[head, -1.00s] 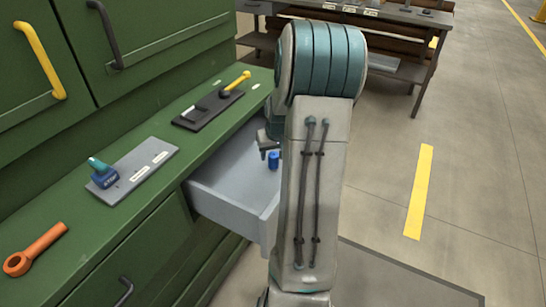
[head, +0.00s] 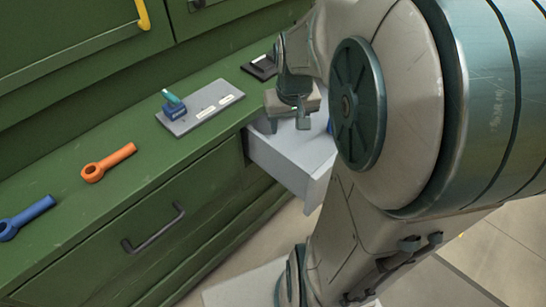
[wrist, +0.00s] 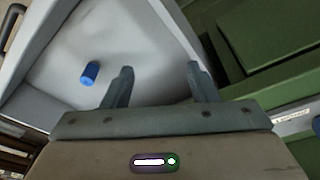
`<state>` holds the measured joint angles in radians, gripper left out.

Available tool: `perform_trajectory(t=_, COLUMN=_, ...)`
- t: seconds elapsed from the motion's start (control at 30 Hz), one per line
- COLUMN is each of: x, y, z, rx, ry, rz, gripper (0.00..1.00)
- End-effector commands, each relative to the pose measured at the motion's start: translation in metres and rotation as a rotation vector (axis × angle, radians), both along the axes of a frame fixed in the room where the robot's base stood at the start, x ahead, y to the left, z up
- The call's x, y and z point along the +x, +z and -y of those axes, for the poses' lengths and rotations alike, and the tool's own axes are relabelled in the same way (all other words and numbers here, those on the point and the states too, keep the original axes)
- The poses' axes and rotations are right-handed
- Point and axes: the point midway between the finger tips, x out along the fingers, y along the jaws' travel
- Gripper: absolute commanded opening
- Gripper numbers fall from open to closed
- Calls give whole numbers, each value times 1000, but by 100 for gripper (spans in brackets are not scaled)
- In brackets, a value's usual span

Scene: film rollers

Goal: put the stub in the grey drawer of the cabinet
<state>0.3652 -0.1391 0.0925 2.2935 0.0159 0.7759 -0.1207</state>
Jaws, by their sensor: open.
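The stub, a short blue cylinder (wrist: 90,72), is on the pale floor inside the open grey drawer (wrist: 62,27). In the head view only a sliver of the stub (head: 330,127) shows beside my arm. The drawer (head: 290,158) is pulled out of the green cabinet (head: 205,180). My gripper (wrist: 160,80) is over the drawer, with its two fingers spread and nothing between them. The stub is to the left of the fingers in the wrist view and apart from them. In the head view my gripper (head: 287,125) hangs at the drawer, partly blocking it.
On the green top are a grey plate (head: 208,113) bearing a blue block with a teal top (head: 172,104), an orange ring-ended tool (head: 110,161), a blue tool (head: 27,217) and a black tray (head: 260,68). A shut drawer's dark handle (head: 153,232) juts out below the top.

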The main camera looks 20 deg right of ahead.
Motion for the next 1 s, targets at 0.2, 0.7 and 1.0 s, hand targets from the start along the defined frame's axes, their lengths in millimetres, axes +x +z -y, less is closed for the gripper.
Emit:
perform_trajectory(t=0.2, x=-61, y=6, z=-65, rx=19, ry=109, rz=-27, gripper=53)
perform_trajectory(t=0.7, x=-94, y=3, z=-87, rx=36, ry=154, rz=-48, gripper=53)
perform_trajectory(t=1.0, x=-94, y=3, z=-87, rx=36, ry=154, rz=-48, gripper=36)
